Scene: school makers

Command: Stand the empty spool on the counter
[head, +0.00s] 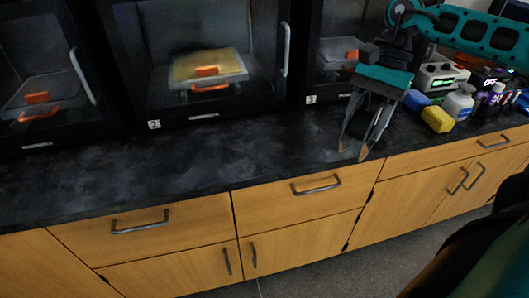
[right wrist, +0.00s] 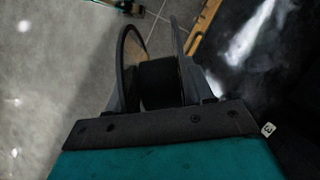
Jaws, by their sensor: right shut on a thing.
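My right gripper (head: 366,125) points down in the head view, over the front part of the dark counter (head: 180,160), near the printer marked 3. In the head view the spool is hard to tell from the grey fingers. I cannot tell whether it touches the counter. The floor and wood fronts show beyond it in the wrist view. My left gripper is not in view.
Printers with dark housings stand along the back, one marked 2 (head: 208,116). A yellow block (head: 437,119), a white bottle (head: 459,103) and a grey device (head: 441,76) crowd the right end. The counter left of the gripper is clear. Wooden drawers (head: 310,190) lie below the front edge.

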